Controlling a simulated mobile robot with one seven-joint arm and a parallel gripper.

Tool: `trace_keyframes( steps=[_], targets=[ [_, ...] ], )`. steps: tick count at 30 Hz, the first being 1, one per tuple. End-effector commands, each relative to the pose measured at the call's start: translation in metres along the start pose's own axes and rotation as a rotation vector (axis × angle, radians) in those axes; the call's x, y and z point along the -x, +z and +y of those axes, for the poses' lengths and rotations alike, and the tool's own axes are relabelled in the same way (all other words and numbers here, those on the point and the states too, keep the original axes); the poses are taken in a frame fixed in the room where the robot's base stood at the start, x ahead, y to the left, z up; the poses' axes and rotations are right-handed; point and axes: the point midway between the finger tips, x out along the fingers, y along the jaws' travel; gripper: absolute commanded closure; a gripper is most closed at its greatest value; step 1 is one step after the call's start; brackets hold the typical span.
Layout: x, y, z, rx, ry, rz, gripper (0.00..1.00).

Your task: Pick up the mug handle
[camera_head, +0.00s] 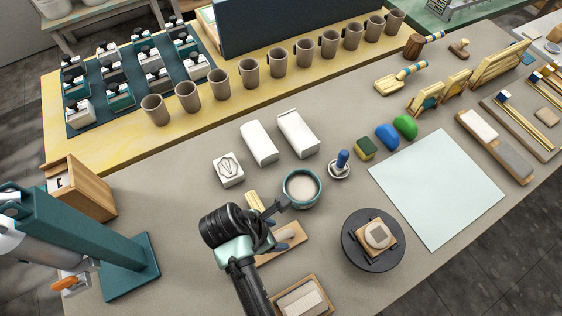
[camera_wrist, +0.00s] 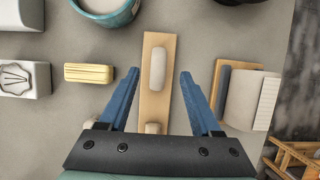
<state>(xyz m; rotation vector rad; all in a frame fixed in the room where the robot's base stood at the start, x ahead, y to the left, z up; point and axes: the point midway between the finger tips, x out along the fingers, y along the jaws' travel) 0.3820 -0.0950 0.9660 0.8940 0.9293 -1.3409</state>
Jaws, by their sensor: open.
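A pale grey, rounded clay piece, which looks like the mug handle (camera_wrist: 158,69), lies lengthwise on a narrow wooden board (camera_wrist: 153,44). In the head view the board (camera_head: 297,238) is partly hidden by my gripper (camera_head: 280,227). In the wrist view my gripper (camera_wrist: 157,88) is open, with blue fingers on either side of the board. The handle lies between the fingertips and a little beyond them, not gripped. A second pale piece (camera_wrist: 153,128) shows at the board's near end, partly hidden by the gripper body.
A teal-rimmed bowl (camera_head: 302,202) stands just beyond the board. A yellow ribbed block (camera_wrist: 89,73) lies left of it in the wrist view. A round dark turntable (camera_head: 350,258) and a board with a pale slab (camera_head: 278,300) are nearby. Several mugs line the back.

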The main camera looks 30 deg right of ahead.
Motion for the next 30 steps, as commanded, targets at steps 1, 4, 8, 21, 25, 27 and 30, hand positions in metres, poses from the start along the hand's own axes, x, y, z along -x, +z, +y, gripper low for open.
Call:
trace_keyframes(
  steps=[1, 4, 8, 21, 25, 27, 30],
  targets=[
    [-0.003, 0.000, 0.000, -0.001, 0.000, 0.000, 0.35],
    [-0.008, 0.000, 0.000, -0.001, -0.001, 0.000, 0.35],
    [-0.021, 0.000, 0.000, -0.002, -0.002, 0.001, 0.35],
    [-0.057, -0.002, 0.001, -0.003, 0.002, 0.000, 0.35],
    [-0.057, -0.002, 0.001, -0.002, 0.002, 0.000, 0.35],
    [-0.056, -0.002, 0.001, -0.002, 0.002, 0.000, 0.48],
    [-0.056, -0.002, 0.001, -0.002, 0.002, 0.000, 0.66]
  ],
)
